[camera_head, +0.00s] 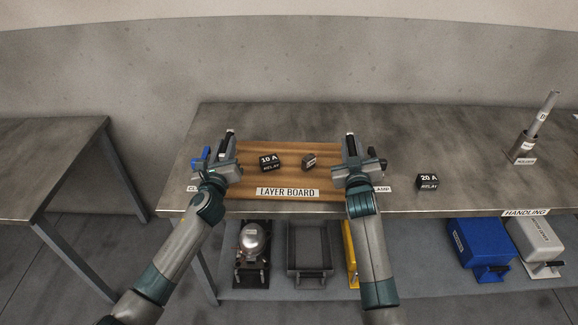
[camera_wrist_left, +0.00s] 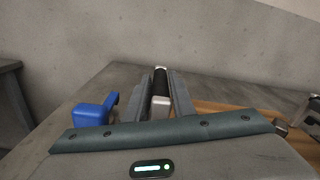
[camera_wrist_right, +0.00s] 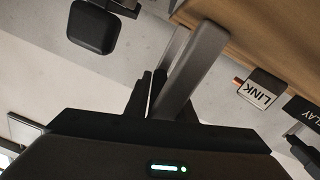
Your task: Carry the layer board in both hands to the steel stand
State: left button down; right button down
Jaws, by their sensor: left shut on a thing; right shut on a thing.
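The layer board (camera_head: 290,181) is a brown wooden sheet with a front label, lying level at the bench top in the head view. A black 10 A relay (camera_head: 269,162) and a small grey block (camera_head: 309,161) sit on it; the right wrist view shows a block marked LINK (camera_wrist_right: 262,90). My left gripper (camera_head: 227,150) is shut at the board's left edge, and my right gripper (camera_head: 352,150) is shut at its right edge. The board also shows in the left wrist view (camera_wrist_left: 230,111). Whether it touches the bench is unclear. I cannot identify the steel stand for certain.
A separate steel table (camera_head: 60,150) stands left, across a gap from the bench (camera_head: 430,135). A blue clamp (camera_head: 201,158) is beside my left gripper. A 20 A relay (camera_head: 428,181) and a holder (camera_head: 524,145) are at the right. Bins and a compressor (camera_head: 253,240) fill the lower shelf.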

dwell(0.3)
pick_arm(q)
jog(key=shift+r, duration=0.25)
pick_arm(e)
jog(key=shift+r, duration=0.2)
pick_arm(q)
jog(key=shift+r+p, duration=0.1)
jog(key=shift+p, duration=0.2)
pick_arm(e)
jog(key=shift+r, duration=0.1)
